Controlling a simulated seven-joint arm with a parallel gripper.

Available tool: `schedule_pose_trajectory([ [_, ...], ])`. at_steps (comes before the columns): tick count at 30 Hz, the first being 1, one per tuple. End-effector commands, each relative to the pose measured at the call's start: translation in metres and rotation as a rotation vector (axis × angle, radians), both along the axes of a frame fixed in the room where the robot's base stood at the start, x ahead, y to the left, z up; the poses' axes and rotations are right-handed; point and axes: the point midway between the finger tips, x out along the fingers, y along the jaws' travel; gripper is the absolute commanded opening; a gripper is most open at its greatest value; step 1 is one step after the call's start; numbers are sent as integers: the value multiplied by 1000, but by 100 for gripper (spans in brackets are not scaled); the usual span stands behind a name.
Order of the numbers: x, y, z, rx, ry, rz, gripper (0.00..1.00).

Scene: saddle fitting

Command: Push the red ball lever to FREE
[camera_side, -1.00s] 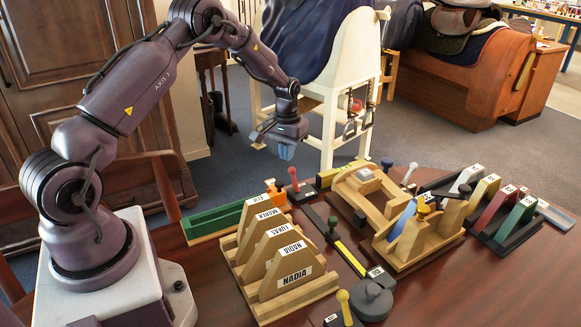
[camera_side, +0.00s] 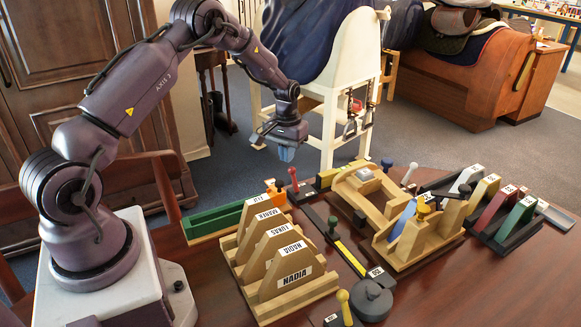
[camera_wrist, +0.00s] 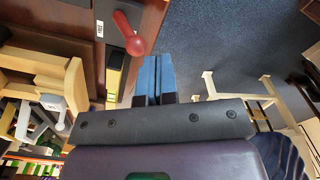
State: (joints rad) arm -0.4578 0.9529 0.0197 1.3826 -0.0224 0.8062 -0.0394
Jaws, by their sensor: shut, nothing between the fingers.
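The red ball lever (camera_side: 293,172) stands upright near the back edge of the table in the side view, just right of the green tray. In the wrist view, the red lever (camera_wrist: 136,45) shows large, with its ball just left of my fingertips. A small white label (camera_wrist: 99,29) lies beside its base, too small to read. My gripper (camera_side: 286,154) hangs above and slightly left of the red ball, apart from it. Its two blue fingers (camera_wrist: 154,58) are together and empty.
A green tray (camera_side: 214,221) and wooden racks with name labels (camera_side: 293,280) stand on the table. A wooden saddle stand (camera_side: 412,246) is to the right. Air around my gripper is clear.

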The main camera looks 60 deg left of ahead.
Motion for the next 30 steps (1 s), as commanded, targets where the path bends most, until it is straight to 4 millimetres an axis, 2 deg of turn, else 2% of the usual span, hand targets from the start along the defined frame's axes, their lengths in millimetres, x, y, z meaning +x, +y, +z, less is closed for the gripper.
schedule_pose_trajectory([
  [30,0,0,-21,-1,1,0,0],
])
